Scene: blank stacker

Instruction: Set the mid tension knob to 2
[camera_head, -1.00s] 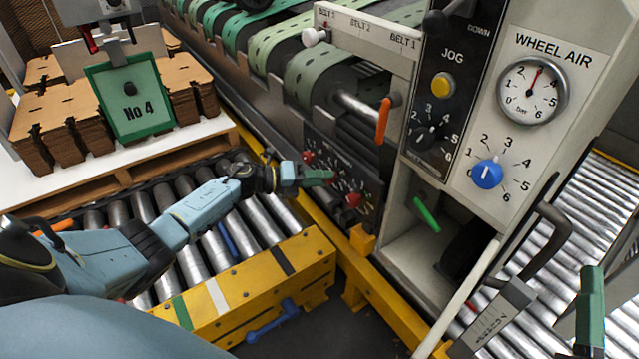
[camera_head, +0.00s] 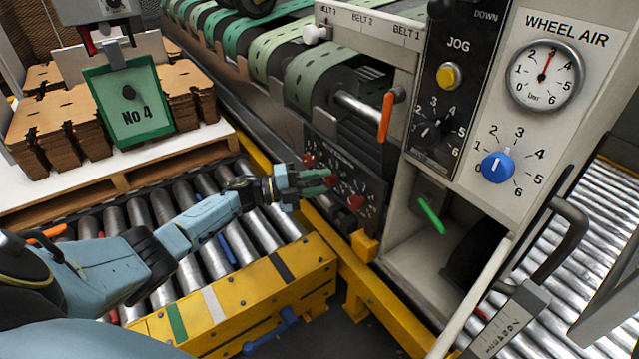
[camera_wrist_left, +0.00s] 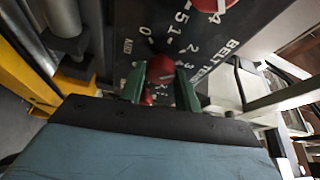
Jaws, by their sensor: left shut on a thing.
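The dark belt tension panel (camera_head: 345,190) carries red knobs in a row. My left gripper (camera_head: 327,179) reaches it from the left and is shut on the mid tension knob (camera_head: 331,180). In the left wrist view, the red mid knob (camera_wrist_left: 160,68) sits between the two green fingertips, near the "MID" label and printed numbers. The fingers and knob hide part of the dial, and I cannot read its setting. Another red knob (camera_head: 309,160) is above-left, and a third red knob (camera_head: 355,202) is below-right. My right gripper is not in view.
An orange lever (camera_head: 385,117) hangs above-right of the panel. A yellow rail (camera_head: 350,262) runs below it. A cabinet stands right, with a blue wheel air knob (camera_head: 497,167) and a gauge (camera_head: 545,75). A roller conveyor (camera_head: 190,240) lies under my left arm.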

